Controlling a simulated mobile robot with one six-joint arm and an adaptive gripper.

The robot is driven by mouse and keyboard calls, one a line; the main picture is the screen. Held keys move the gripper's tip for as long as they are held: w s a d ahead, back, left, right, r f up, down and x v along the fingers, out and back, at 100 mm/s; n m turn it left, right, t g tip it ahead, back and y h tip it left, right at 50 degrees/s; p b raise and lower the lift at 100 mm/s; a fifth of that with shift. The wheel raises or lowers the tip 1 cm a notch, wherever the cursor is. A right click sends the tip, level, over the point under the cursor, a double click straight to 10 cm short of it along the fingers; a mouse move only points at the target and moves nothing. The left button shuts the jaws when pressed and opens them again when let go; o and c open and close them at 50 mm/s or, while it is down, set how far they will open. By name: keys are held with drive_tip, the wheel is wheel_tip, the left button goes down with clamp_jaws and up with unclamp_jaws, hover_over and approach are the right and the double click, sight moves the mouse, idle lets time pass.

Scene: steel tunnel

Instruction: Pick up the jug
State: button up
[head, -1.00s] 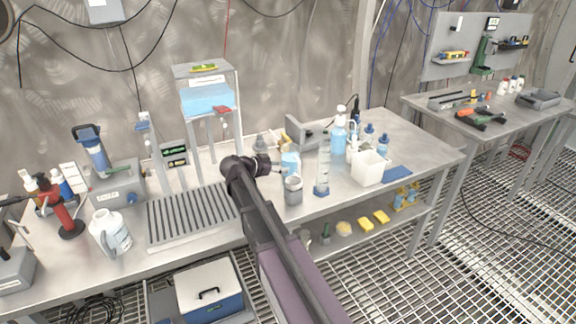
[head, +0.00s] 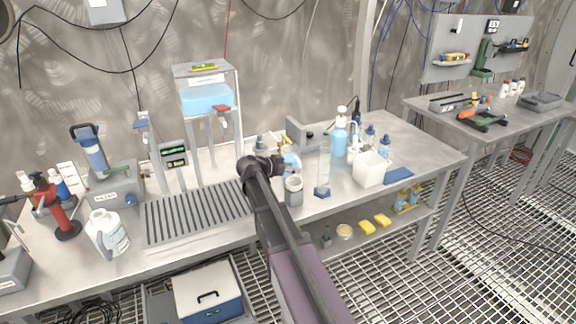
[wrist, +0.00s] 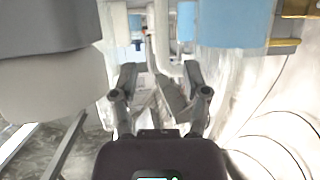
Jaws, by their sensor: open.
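A white jug (head: 108,234) with a handle and a printed label stands upright at the front left of the long bench, left of the slatted drain tray. My gripper (wrist: 160,74) is open in the wrist view, its two fingers spread with no clear hold on anything. My arm partly hides that area. I cannot make out the white jug in the wrist view.
A grey cup (head: 293,191), a clear cylinder with a blue base (head: 323,172) and a white open container (head: 369,170) stand close to my gripper. The slatted tray (head: 197,217) and a tank on a stand (head: 206,98) are to the left. Nearby bench space is crowded.

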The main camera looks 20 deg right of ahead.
sight(300, 167)
drive_tip(key=b+x, duration=0.1)
drive_tip(key=x, duration=0.2)
drive_tip(key=shift+w+f, duration=0.2)
drive_tip(key=shift+f, duration=0.1)
drive_tip(key=shift+d+f+b, duration=0.1)
drive_tip(key=shift+d+b, duration=0.2)
drive_tip(key=shift+d, duration=0.25)
drive_tip(key=shift+c, duration=0.2)
clamp_jaws()
